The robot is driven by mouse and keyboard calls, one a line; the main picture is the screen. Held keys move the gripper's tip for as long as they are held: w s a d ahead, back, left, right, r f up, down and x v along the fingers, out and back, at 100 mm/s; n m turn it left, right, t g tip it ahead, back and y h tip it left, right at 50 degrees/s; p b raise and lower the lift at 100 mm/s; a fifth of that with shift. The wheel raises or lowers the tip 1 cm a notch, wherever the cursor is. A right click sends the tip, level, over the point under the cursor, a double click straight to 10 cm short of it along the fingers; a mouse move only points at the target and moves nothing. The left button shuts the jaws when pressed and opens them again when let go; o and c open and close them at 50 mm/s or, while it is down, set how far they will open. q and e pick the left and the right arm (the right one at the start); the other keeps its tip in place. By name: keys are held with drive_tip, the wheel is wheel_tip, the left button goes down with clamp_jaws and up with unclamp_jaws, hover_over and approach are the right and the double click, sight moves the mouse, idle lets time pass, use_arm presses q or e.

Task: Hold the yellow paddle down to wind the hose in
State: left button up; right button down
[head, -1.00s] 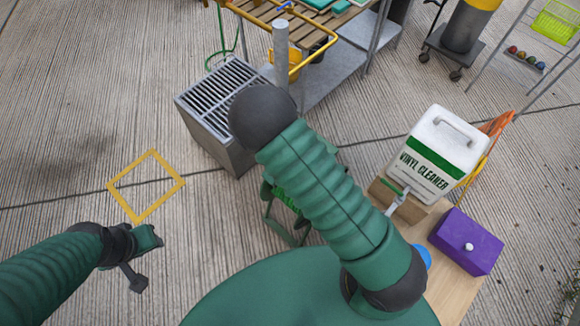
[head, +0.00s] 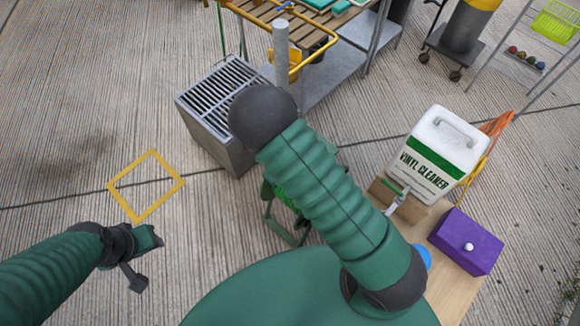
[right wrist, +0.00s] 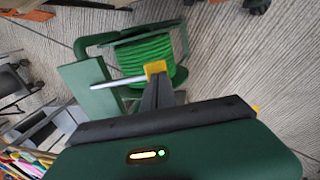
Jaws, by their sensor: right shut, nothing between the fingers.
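The yellow paddle (right wrist: 155,68) shows in the right wrist view, at the end of a pale metal lever in front of the green hose (right wrist: 146,55) wound on its reel. My right gripper (right wrist: 158,82) is shut and empty, with its dark fingertips at the paddle and seemingly against it. In the head view the reel (head: 283,207) is mostly hidden behind my right arm, and the right gripper is hidden too. My left gripper (head: 150,238) is at the lower left, away from the reel; its jaws are not clear.
A grey grated box (head: 215,105) stands behind the reel, near a slatted table (head: 280,32). At the right, a wooden bench (head: 455,285) bears a vinyl cleaner jug (head: 437,150) and a purple box (head: 466,242). A yellow square outline (head: 146,186) marks clear ground at the left.

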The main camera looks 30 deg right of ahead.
idle(0.3)
drive_tip(key=shift+p+v, duration=0.75)
drive_tip(key=shift+v, duration=0.05)
drive_tip(key=shift+d+r, duration=0.1)
drive_tip(key=shift+d, duration=0.05)
drive_tip(key=shift+w+r+p, duration=0.1)
drive_tip(key=shift+r+p, duration=0.25)
drive_tip(key=shift+p, duration=0.05)
drive_tip(key=p+v, duration=0.3)
drive_tip(key=shift+w+d+r, duration=0.2)
drive_tip(key=shift+r, duration=0.1)
drive_tip(key=b+v, duration=0.1)
drive_tip(key=v, duration=0.8)
drive_tip(key=shift+s+a+r, duration=0.2)
drive_tip(key=shift+s, duration=0.1)
drive_tip(key=shift+a, duration=0.15)
